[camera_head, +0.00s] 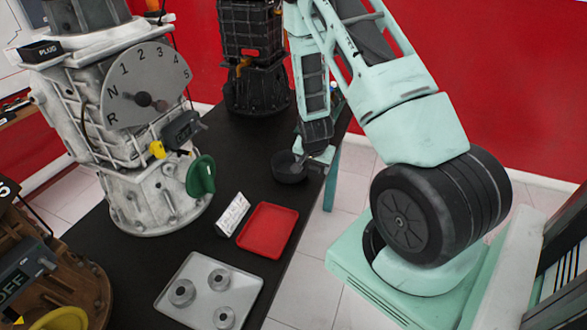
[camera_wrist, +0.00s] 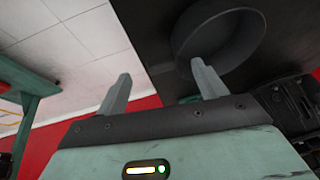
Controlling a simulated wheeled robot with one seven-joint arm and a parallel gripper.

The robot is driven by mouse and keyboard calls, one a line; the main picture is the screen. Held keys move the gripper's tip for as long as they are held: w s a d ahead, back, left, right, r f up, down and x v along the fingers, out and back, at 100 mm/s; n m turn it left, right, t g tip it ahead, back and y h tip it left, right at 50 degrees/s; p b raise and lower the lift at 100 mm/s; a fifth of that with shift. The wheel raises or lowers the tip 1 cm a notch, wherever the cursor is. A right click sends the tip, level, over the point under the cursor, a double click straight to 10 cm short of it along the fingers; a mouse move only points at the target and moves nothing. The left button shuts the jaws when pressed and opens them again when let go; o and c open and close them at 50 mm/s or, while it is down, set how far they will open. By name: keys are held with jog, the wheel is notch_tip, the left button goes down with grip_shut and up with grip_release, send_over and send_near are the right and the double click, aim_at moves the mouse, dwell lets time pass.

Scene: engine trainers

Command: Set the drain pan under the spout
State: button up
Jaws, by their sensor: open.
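The drain pan, a round dark pan (camera_head: 287,177), sits on the black table near its right edge, in front of the black engine trainer. In the wrist view the pan (camera_wrist: 225,35) shows at the top right, beyond one finger. My gripper (camera_head: 319,158) is open at the pan's right side. In the wrist view its two fingers (camera_wrist: 162,85) are spread apart with nothing seen held between them; one overlaps the pan's rim in the picture, and I cannot tell if it touches. No spout is clearly recognisable; a small orange part (camera_head: 243,65) shows on the black trainer.
A white gear trainer (camera_head: 130,195) with a green knob (camera_head: 201,176) stands at left. A red tray (camera_head: 267,231), a white label stand (camera_head: 232,214) and a grey tray (camera_head: 246,284) with metal rings lie nearer. Bare table lies left of the pan.

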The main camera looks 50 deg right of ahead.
aim_at(312, 170)
jog(key=shift+p+x, duration=0.95)
jog(key=shift+x, duration=1.65)
jog(key=shift+w, duration=0.2)
jog(key=c, duration=1.3)
jog(key=shift+c, duration=0.6)
jog(key=shift+r, duration=0.2)
